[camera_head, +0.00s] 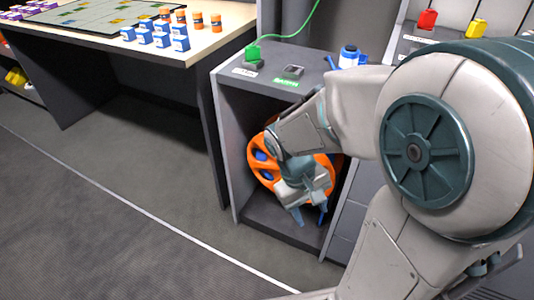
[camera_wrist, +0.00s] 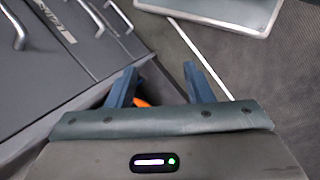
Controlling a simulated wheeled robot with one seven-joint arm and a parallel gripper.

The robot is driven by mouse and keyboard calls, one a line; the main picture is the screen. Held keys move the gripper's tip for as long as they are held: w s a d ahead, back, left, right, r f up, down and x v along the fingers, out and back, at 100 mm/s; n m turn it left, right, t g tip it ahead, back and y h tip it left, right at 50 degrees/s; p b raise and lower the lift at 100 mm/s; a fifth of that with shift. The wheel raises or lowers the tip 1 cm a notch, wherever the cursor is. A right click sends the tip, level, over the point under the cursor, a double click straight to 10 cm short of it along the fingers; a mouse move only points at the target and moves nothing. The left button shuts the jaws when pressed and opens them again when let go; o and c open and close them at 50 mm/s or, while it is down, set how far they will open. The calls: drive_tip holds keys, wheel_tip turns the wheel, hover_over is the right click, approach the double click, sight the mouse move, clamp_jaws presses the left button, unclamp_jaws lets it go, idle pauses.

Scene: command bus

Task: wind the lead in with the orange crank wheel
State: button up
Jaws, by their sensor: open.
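The orange crank wheel (camera_head: 262,172) stands upright inside the open bay of a grey cabinet (camera_head: 226,150). My arm and wrist cover its middle and right part. Small blue patches show at its left side; I cannot tell whether one is a handle. My gripper (camera_head: 311,216) is in front of the wheel's lower part, fingers apart and pointing down, with nothing seen between them. In the wrist view the blue fingers (camera_wrist: 160,88) are spread, and a sliver of orange shows beside the left one. A green lead (camera_head: 300,28) rises from a green plug (camera_head: 253,52) on the cabinet top.
A green-labelled socket (camera_head: 289,78) and a blue-and-white bottle (camera_head: 349,56) are on the cabinet top. A table (camera_head: 215,48) with blue boxes and orange jars stands left. Drawers (camera_wrist: 50,65) with metal handles show in the wrist view. The floor (camera_head: 130,200) left is clear.

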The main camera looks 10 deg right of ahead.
drive_tip(key=w+a+f+n+t+h+p, duration=0.2)
drive_tip(key=w+f+n+t+h+p, duration=0.15)
drive_tip(key=w+f+n+h, duration=0.75)
drive_tip(key=w+a+f+n+t+y+p, duration=0.1)
drive_tip(key=a+f+n+t+y, duration=0.1)
drive_tip(key=a+f+n+t, duration=0.35)
drive_tip(key=w+a+f+n+t+y, duration=0.1)
drive_tip(key=w+a+f+n+t, duration=0.1)
drive_tip(key=f+n+t, duration=0.6)
drive_tip(key=shift+n+g, duration=0.3)
drive_tip(key=shift+n, duration=0.15)
drive_tip(key=b+x, duration=0.3)
drive_tip(key=x, duration=1)
drive_tip(key=shift+w+d, duration=0.1)
drive_tip(key=shift+w, duration=0.1)
clamp_jaws()
